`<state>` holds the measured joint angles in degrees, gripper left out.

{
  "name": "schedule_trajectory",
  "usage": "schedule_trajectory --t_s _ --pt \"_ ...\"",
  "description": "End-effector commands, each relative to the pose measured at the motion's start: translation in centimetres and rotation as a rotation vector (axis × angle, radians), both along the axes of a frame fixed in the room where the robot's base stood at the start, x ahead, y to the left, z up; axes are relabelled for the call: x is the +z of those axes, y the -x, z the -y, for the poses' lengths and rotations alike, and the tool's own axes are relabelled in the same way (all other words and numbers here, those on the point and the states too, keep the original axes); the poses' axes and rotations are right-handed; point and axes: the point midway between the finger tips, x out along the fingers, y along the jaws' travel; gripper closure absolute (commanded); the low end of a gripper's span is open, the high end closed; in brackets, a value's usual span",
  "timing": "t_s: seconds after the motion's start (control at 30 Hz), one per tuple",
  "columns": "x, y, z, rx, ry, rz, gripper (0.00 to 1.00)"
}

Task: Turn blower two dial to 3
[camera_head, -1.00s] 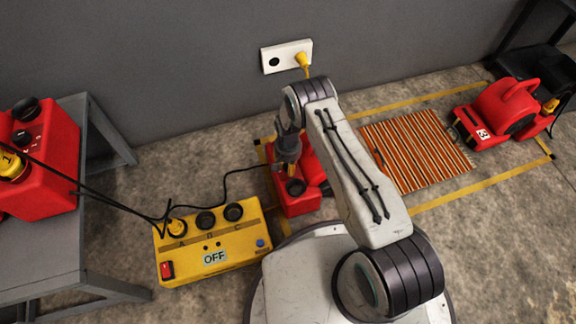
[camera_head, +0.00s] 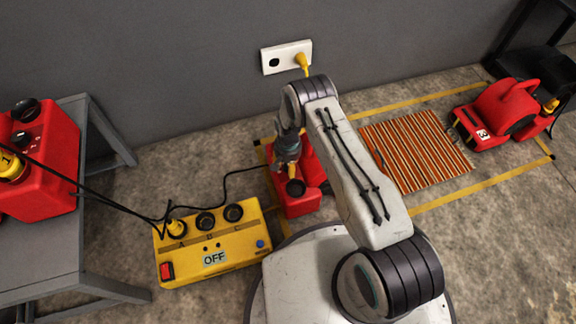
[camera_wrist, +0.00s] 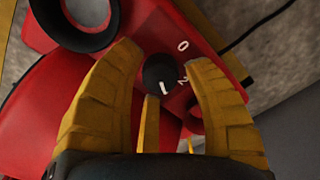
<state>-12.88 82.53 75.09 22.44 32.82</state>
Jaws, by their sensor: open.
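A red blower (camera_head: 297,202) stands on the floor under my gripper, partly hidden by my arm. In the wrist view its red panel (camera_wrist: 190,22) carries a round black dial (camera_wrist: 160,73) with a white pointer line. Marks "0" and "2" show beside the dial; other marks are hidden or unreadable. My gripper (camera_wrist: 165,75) is open, with one yellow finger on each side of the dial. I cannot tell whether either finger touches it. In the head view my gripper (camera_head: 291,172) is small and partly hidden. No blower number shows on this unit.
A yellow power box (camera_head: 212,245) reading OFF stands to the left with cables. Another red blower (camera_head: 37,150) sits on a grey table (camera_head: 100,150). A blower marked 3 (camera_head: 500,115) stands at right beyond a striped rug (camera_head: 415,150). A wall socket (camera_head: 286,57) is behind.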

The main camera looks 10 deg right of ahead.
Motion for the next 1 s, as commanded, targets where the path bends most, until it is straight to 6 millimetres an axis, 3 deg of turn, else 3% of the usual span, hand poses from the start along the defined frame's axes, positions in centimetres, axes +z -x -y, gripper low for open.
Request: schedule_trajectory --t_s 0.6,1.0 --pt "9.3 -0.1 0.0 -0.001 0.0 0.002 0.53" --pt "11.3 0.0 0.0 -0.001 0.0 0.0 0.53"
